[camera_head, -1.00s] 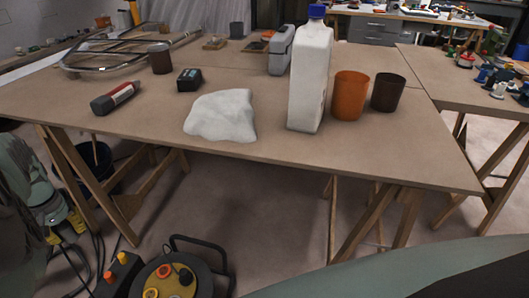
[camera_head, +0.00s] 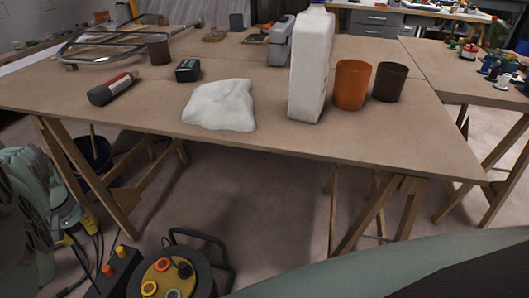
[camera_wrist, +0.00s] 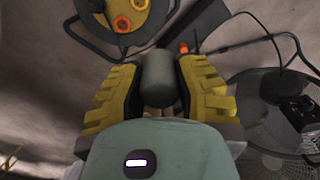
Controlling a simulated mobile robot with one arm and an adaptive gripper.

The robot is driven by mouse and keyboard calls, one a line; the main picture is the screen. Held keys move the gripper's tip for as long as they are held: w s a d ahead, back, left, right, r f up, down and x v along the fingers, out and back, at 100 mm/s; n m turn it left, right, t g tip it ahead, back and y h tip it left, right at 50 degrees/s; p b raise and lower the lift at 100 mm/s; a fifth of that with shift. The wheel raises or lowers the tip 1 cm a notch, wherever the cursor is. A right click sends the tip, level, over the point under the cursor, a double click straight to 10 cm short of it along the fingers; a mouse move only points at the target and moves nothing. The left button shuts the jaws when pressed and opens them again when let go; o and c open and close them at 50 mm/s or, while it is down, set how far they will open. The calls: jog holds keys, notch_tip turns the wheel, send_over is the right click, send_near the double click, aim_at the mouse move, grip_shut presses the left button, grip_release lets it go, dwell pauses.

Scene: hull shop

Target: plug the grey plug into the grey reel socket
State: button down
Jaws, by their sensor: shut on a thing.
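My gripper (camera_wrist: 158,85) has yellow and black fingers and is shut on the grey plug (camera_wrist: 158,78), a dark rounded cylinder between them. In the head view, yellow finger parts (camera_head: 68,218) show at the left edge, with the plug not clearly visible. The cable reel (camera_head: 200,268) stands on the floor at the bottom, right of my gripper. The reel (camera_wrist: 125,38) also shows, partly cut off, in the wrist view. The plug is apart from it.
A black box (camera_head: 118,268) with orange and yellow caps stands left of the reel, with cables nearby. The trestle table (camera_head: 270,145) stands behind, holding a white bottle (camera_head: 310,70) and cups. A round wire guard (camera_wrist: 265,135) lies right in the wrist view.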

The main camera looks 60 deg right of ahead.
jog(key=s+d+f+b, duration=0.2)
jog(key=s+f+b, duration=0.15)
jog(key=f, duration=0.45)
jog(key=s+d+f+b, duration=0.25)
jog(key=f+b, duration=0.25)
jog(key=f, duration=0.4)
jog(key=m+b, duration=0.1)
jog(key=b, duration=0.4)
send_over(172, 296)
notch_tip(172, 296, down, 10)
jog(key=shift+s+d+r, duration=0.1)
jog(key=shift+b, duration=0.3)
notch_tip(172, 296, down, 6)
jog(key=b, duration=0.5)
jog(key=shift+r, duration=0.1)
jog(key=shift+f+b, duration=0.5)
jog(key=shift+b, duration=0.2)
jog(key=c, duration=0.7)
grip_release()
